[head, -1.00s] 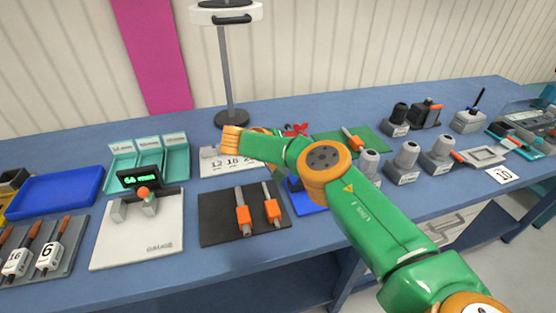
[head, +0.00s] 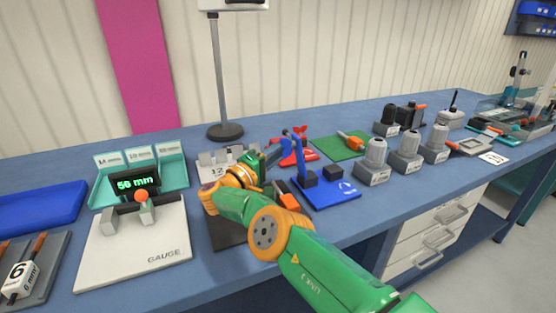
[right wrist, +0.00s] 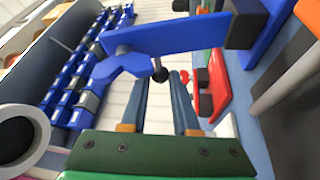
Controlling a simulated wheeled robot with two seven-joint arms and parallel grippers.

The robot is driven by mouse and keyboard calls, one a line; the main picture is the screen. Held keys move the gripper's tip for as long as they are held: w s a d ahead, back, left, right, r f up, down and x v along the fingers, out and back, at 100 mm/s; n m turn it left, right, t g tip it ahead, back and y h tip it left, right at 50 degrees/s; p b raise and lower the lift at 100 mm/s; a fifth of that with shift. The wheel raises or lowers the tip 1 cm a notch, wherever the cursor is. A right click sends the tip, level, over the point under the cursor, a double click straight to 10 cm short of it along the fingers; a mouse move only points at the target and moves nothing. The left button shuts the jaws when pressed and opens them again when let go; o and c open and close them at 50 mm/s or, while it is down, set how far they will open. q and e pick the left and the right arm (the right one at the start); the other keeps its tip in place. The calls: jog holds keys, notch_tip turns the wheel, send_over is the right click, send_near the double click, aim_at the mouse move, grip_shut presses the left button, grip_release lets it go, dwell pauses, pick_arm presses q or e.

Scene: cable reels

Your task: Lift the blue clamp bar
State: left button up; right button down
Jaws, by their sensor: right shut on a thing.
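The blue clamp bar (head: 300,163) stands steeply up from a black block on a blue base plate (head: 343,195) in the middle of the head view. In the right wrist view the bar (right wrist: 170,38) runs from the black block, with a blue knob (right wrist: 119,68) and a black tip at its free end. My right gripper (head: 279,152) is at the bar's upper part, shut on it. Its two fingers also show in the right wrist view (right wrist: 162,80), close around the black-tipped end; the exact contact is hard to see. My left gripper is out of view.
A red clamp (head: 296,155) stands just behind, and a green mat (head: 341,146) lies to its right. Several grey-capped holders (head: 374,163) stand right of the blue plate. A gauge board (head: 135,245) lies left.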

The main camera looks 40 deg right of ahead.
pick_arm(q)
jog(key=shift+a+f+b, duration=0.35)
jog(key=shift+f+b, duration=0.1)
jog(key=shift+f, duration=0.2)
pick_arm(e)
jog(key=shift+w+a+f+n+h, duration=0.1)
jog(key=shift+a+f+n+h, duration=0.05)
jog(key=shift+a+n+h, duration=0.15)
jog(key=c, duration=0.7)
grip_release()
jog(key=shift+o, duration=0.2)
jog(key=v, duration=0.7)
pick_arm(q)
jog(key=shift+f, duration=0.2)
